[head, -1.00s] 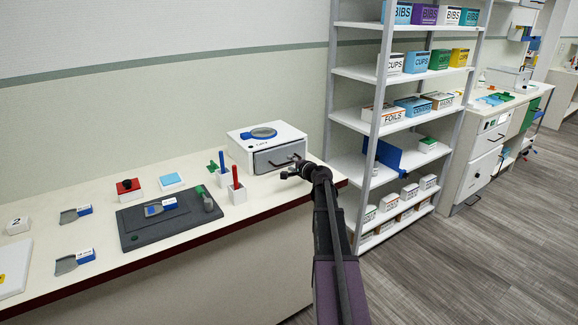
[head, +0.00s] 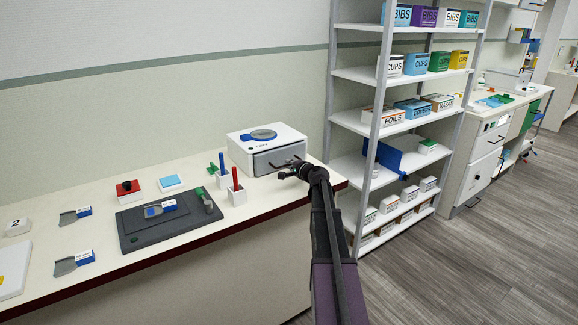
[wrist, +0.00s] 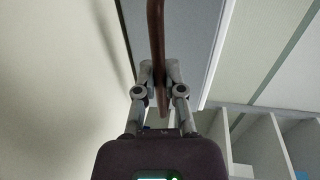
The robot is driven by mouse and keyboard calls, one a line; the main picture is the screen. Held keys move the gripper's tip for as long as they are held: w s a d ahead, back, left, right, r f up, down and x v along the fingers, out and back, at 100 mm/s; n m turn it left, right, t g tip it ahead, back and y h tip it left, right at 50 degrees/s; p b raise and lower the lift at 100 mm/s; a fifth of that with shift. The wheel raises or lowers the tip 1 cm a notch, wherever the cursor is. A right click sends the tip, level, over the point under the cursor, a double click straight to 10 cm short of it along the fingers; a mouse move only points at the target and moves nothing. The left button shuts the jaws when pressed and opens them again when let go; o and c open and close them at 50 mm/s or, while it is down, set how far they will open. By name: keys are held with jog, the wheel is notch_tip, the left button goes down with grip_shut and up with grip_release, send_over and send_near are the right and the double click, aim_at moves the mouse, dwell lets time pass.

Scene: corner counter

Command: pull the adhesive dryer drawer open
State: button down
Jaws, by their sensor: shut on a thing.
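The adhesive dryer (head: 240,149) is a white box with a blue round lid on top, at the back right end of the counter in the head view. Its grey drawer front (head: 264,165) faces the counter's front edge and looks shut, or nearly so. The drawer handle (wrist: 156,30) is a dark bar running between my fingers in the wrist view. My gripper (head: 287,173) is at the drawer front, and it also shows in the wrist view (wrist: 157,82), shut on the handle. My fingers hide part of the handle.
Pen holders (head: 235,195) with a red and a blue stick stand left of the drawer. A dark grey tray (head: 135,235) lies farther left on the counter. The shelf rack (head: 345,165) stands close right of my arm. The counter before the drawer is clear.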

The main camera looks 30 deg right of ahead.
jog(key=s, duration=1.5)
jog(key=shift+s, duration=0.25)
jog(key=shift+a, duration=0.1)
jog(key=c, duration=0.7)
grip_release()
jog(key=shift+w, duration=0.2)
